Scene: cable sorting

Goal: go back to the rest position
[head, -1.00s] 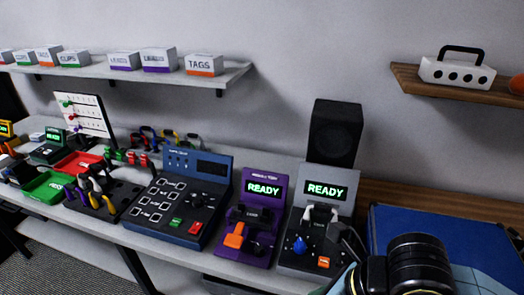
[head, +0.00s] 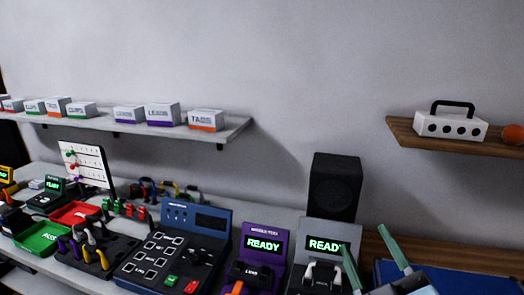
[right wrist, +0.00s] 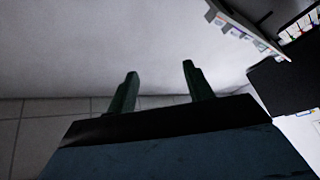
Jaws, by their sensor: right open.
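My right gripper (head: 374,257) is at the lower right of the head view, its two greenish fingers pointing up and spread apart. It is open with nothing between the fingers. It overlaps the edge of the grey READY device in the picture. In the right wrist view the same two fingers (right wrist: 156,88) stand apart in front of a plain wall and tiled floor. My left gripper does not show in the head view.
A purple READY device (head: 263,246), a grey READY device (head: 328,230) and a blue control panel (head: 190,222) stand on the bench. A black speaker (head: 335,187) stands behind. A wooden shelf (head: 420,138) and a white shelf (head: 227,131) hang on the wall.

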